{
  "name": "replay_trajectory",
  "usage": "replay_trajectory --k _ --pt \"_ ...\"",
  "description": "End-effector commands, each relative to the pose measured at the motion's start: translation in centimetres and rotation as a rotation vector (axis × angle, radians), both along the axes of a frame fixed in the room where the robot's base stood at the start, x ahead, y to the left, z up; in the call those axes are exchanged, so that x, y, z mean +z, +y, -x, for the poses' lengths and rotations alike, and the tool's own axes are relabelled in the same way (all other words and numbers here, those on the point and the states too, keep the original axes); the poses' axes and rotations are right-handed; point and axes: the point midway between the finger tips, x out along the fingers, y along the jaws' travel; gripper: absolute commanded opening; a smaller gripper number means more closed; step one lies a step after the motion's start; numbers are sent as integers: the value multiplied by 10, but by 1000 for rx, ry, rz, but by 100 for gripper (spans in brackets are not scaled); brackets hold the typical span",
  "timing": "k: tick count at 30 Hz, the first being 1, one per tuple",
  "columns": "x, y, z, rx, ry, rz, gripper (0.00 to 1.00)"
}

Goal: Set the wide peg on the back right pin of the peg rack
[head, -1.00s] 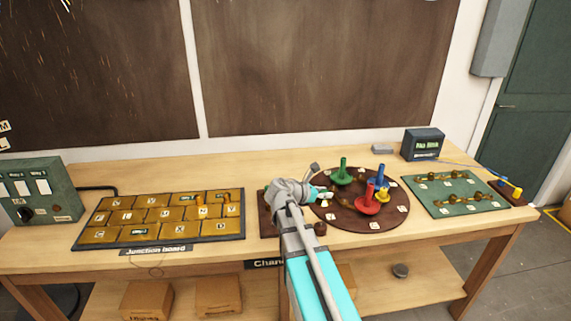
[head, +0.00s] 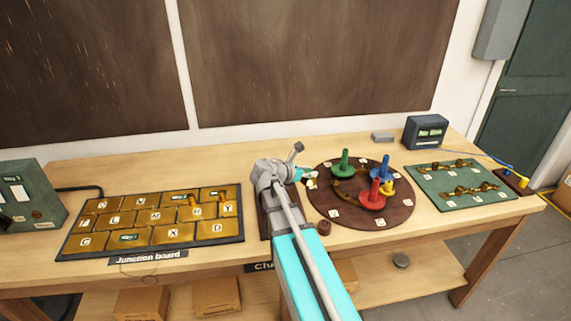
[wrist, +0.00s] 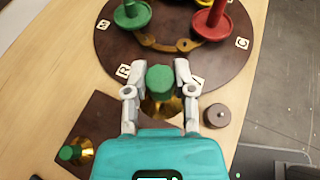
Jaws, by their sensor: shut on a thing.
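My gripper (wrist: 160,80) is shut on a green-topped peg with a wide brass base (wrist: 161,104), seen in the wrist view. The peg looks upright between the fingers; whether its base touches anything is unclear. In the head view my gripper (head: 305,175) is left of the round turntable, and the arm hides most of what is under it. A dark brown board, apparently the peg rack (wrist: 108,112), lies below the gripper. A smaller green-topped brass peg (wrist: 75,152) stands at its lower left in the wrist view. I cannot make out the back right pin.
The round brown turntable (head: 335,214) carries green (head: 344,163), red (head: 374,196), blue (head: 381,171) and yellow (head: 389,187) pieces. A round brown knob (wrist: 217,115) is close right of the gripper. The junction board (head: 150,236) lies left, a green board (head: 462,182) right.

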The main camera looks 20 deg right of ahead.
Motion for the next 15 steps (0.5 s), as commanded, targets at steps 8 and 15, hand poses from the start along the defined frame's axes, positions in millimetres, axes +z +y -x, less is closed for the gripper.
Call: replay_trajectory --k 8,15 --pt "0 -10 4 -16 0 0 0" --pt "-9 -10 -16 -10 0 0 0"
